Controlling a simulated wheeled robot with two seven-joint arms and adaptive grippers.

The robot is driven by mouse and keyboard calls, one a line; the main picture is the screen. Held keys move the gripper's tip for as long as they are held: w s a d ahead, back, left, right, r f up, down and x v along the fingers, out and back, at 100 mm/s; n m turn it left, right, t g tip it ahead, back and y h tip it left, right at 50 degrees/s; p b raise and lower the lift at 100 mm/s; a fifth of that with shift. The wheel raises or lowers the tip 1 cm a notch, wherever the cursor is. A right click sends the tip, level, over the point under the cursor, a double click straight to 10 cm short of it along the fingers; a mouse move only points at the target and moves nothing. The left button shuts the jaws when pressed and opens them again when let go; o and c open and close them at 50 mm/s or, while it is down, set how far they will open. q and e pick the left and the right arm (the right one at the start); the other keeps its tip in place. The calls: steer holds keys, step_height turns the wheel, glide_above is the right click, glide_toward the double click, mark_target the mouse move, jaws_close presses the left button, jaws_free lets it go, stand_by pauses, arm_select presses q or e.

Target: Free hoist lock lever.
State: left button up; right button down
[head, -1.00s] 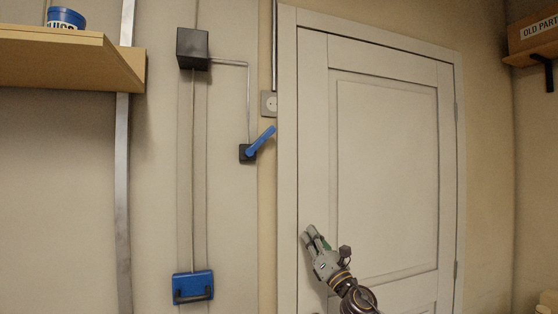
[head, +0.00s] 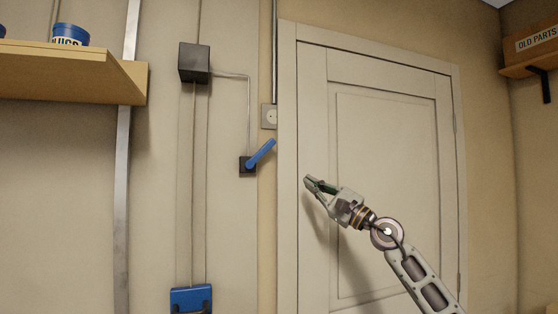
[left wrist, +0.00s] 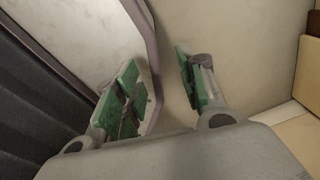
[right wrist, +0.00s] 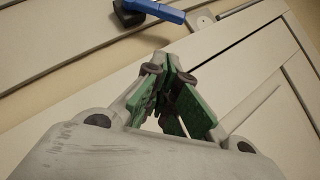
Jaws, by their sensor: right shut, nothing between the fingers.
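The blue lock lever (head: 261,153) sits on a small black base (head: 247,167) on the wall, left of the door, and tilts up to the right. It also shows at the top of the right wrist view (right wrist: 158,11). My right gripper (head: 308,182) is in front of the door, to the right of and a little below the lever, apart from it. Its green-padded fingers (right wrist: 167,75) are shut with nothing between them. My left gripper (left wrist: 160,88) shows only in its own wrist view, its fingers spread apart and empty.
A black box (head: 194,62) is joined to the lever base by a thin rod. A blue carriage (head: 191,300) hangs below on the rail. A wooden shelf (head: 75,75) with blue cans juts out at left. The white door (head: 385,160) stands behind my right arm.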

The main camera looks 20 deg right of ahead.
steer(key=shift+w, duration=0.1)
steer(key=p, duration=0.3)
glide_toward(279, 159)
steer(key=a, duration=0.1)
steer(key=p+x, duration=0.1)
steer(key=x, duration=0.3)
steer(key=shift+w+a+r, duration=0.1)
steer(key=shift+w+a, duration=0.05)
steer(key=shift+w+a+r+p, duration=0.1)
steer(key=shift+a+r+p, duration=0.3)
steer(key=shift+a, duration=0.1)
steer(key=shift+a+r+p, duration=0.45)
steer(key=shift+a+r, duration=0.1)
steer(key=shift+r, duration=0.15)
steer(key=shift+a+r, duration=0.25)
steer(key=shift+a, duration=0.15)
arm_select(q)
step_height(279, 159, up, 6)
steer(key=d, duration=0.1)
steer(key=shift+s+d+r, duration=0.15)
steer(key=shift+s+d, duration=0.1)
steer(key=shift+d, duration=0.1)
